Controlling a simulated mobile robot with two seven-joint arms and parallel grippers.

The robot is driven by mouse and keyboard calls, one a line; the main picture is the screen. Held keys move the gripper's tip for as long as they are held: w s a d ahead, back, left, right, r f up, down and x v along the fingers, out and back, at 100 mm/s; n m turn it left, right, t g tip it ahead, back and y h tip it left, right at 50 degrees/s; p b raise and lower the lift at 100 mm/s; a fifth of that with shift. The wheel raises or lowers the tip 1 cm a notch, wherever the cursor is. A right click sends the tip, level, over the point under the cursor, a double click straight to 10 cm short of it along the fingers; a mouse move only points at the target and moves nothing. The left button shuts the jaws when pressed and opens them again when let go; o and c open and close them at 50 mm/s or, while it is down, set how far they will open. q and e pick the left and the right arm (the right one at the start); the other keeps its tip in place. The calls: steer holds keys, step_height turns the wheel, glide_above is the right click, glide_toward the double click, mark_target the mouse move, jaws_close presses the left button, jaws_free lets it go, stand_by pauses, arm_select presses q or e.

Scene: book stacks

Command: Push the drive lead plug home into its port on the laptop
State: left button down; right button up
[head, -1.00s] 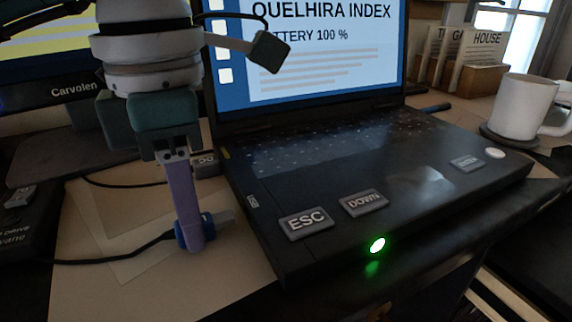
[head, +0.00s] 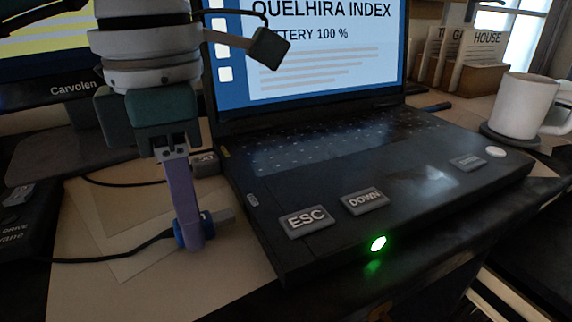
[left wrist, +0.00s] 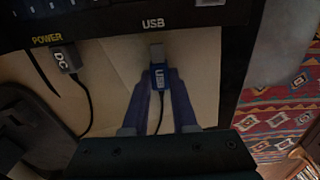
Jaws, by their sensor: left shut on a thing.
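The drive lead plug (left wrist: 160,77) has a blue body marked USB and a bare metal tip. My left gripper (left wrist: 160,95) is shut on the blue body, with one purple finger on each side. In the head view my left gripper (head: 192,238) holds the plug low beside the laptop's left side, and the metal tip (head: 222,215) points at the laptop (head: 330,235). In the left wrist view the tip faces the laptop edge under the USB label (left wrist: 152,24), with a small gap between them. The port opening itself is not clearly visible. My right gripper is not in view.
A DC power plug (left wrist: 63,59) sits at the laptop's edge beside the USB label; it also shows in the head view (head: 205,163). The dark drive box (head: 25,225) is at the left, with the lead running from it. A mug (head: 524,103) stands at the right.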

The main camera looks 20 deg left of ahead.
mark_target(226, 213)
arm_select(q)
steer(key=shift+w+d+b, duration=0.6)
steer(key=shift+w+d, duration=0.5)
steer(key=shift+w, duration=0.15)
stand_by(0.6)
steer(key=c, duration=0.6)
jaws_free()
step_height(226, 213, up, 10)
steer(key=p, duration=0.2)
steer(key=shift+p, duration=0.35)
